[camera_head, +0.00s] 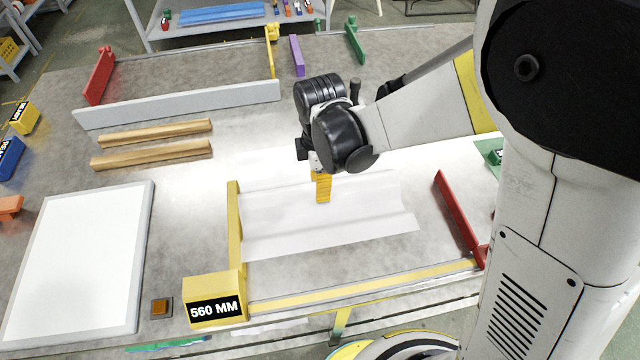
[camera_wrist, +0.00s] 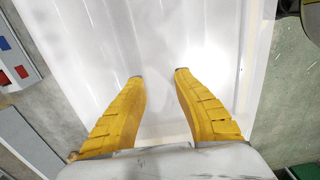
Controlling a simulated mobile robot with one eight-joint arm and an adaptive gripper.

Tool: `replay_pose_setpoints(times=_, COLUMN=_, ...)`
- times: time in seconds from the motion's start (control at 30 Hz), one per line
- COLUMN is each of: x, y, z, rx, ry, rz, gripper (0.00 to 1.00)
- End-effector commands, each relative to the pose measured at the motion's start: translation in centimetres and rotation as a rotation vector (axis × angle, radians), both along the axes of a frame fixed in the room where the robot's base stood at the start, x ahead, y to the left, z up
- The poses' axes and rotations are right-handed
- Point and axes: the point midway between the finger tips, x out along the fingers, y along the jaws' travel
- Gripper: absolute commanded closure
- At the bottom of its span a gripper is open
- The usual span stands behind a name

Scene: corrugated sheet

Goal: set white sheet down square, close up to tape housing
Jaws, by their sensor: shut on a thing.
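The white corrugated sheet (camera_head: 290,222) lies level over the table, its ridges running left to right. Its left edge is right beside the upright yellow bar (camera_head: 234,215) behind the yellow tape housing (camera_head: 213,300) marked 560 MM; I cannot tell whether they touch. In the wrist view the yellow fingers (camera_wrist: 160,76) point at the white sheet (camera_wrist: 150,30), which fills the middle. Whether the sheet rests on the table is unclear.
A red bar (camera_head: 458,215) stands right of the sheet, with a gap between. A white panel (camera_head: 80,255) lies at left. Wooden strips (camera_head: 150,150) and a grey rail (camera_head: 180,103) lie behind. A small orange-brown block (camera_head: 161,307) sits left of the housing.

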Motion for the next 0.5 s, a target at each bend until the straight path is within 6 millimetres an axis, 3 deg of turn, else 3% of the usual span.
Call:
replay_pose_setpoints(times=0.23, x=0.0, y=0.0, z=-0.4, rx=0.001, ry=-0.003, rz=0.0, gripper=1.0)
replay_pose_setpoints(times=0.5, x=0.0, y=0.0, z=-2.2, rx=0.001, ry=-0.003, rz=0.0, gripper=1.0)
